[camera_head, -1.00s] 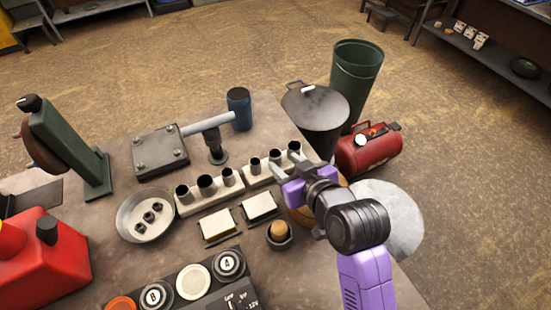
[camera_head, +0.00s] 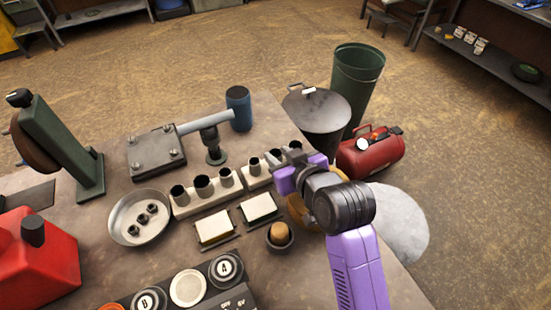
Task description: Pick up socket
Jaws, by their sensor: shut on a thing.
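A row of dark-topped metal sockets stands in two pale holders on the bench. The left holder (camera_head: 205,204) carries three sockets, such as the middle one (camera_head: 203,187). The right holder (camera_head: 256,181) carries a socket (camera_head: 253,166) at its left end. My gripper (camera_head: 279,160) is at the right part of this holder, shut on a socket. The fingers hide much of the held socket, and I cannot tell whether it is still seated.
A metal bowl with nuts (camera_head: 140,217) is left of the holders. Two pale blocks (camera_head: 259,206) and a small cup (camera_head: 279,237) stand in front. A lidded bin (camera_head: 317,117) stands beyond the bench's right edge.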

